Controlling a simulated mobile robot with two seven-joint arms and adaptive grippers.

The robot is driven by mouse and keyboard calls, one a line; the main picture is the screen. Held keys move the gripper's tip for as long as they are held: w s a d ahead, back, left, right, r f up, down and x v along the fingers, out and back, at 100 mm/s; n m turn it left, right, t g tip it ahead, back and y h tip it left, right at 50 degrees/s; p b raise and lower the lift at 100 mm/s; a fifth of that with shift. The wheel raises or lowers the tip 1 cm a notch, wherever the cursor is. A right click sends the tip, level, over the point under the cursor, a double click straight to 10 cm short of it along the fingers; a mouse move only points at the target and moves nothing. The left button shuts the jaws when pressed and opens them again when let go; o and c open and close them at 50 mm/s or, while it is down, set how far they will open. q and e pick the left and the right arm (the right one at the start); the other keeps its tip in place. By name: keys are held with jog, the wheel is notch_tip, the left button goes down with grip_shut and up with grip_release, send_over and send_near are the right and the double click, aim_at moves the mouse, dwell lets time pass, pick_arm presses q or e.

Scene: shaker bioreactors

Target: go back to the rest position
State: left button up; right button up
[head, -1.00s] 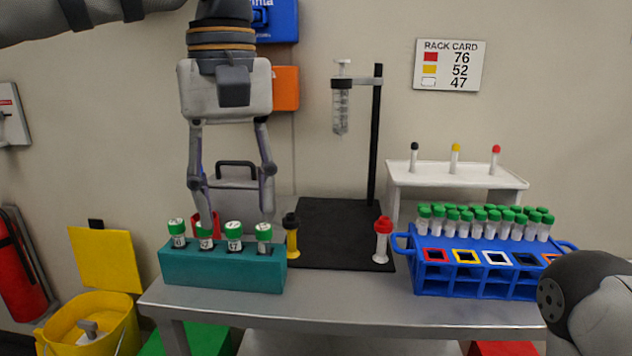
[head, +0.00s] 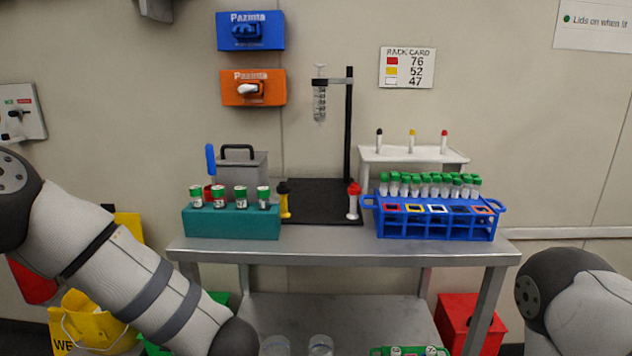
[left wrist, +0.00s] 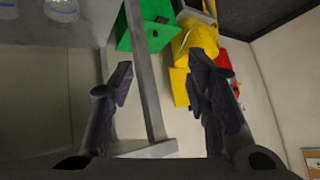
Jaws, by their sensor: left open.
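My left gripper (left wrist: 160,82) shows in the left wrist view. Its two fingers are spread apart with nothing between them, and a metal table leg, a green box and a yellow bucket lie beyond. In the head view my left arm comes in from the left and bends down in front of the table; its gripper is out of that picture. Only a link of my right arm shows at the lower right; its gripper is not in view.
The metal table (head: 340,246) holds a teal rack (head: 232,224) with several green-capped vials, a black stand (head: 349,130) with a syringe, and a blue rack (head: 436,226) of tubes. A red bin (head: 468,322) stands low at the right. A yellow bucket (head: 92,318) is at the left.

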pick_arm(q)
jog(key=s+f+m+g+h, duration=0.1)
jog(key=s+f+m+h, duration=0.25)
jog(key=s+f, duration=0.95)
jog(key=s+a+f+m+g+h, duration=0.1)
jog(key=s+g, duration=0.6)
jog(key=s, duration=1.6)
jog(key=shift+s+a+f+h, duration=0.35)
jog(key=shift+a+f+h, duration=0.35)
jog(key=shift+f, duration=0.25)
jog(key=shift+w+d, duration=0.1)
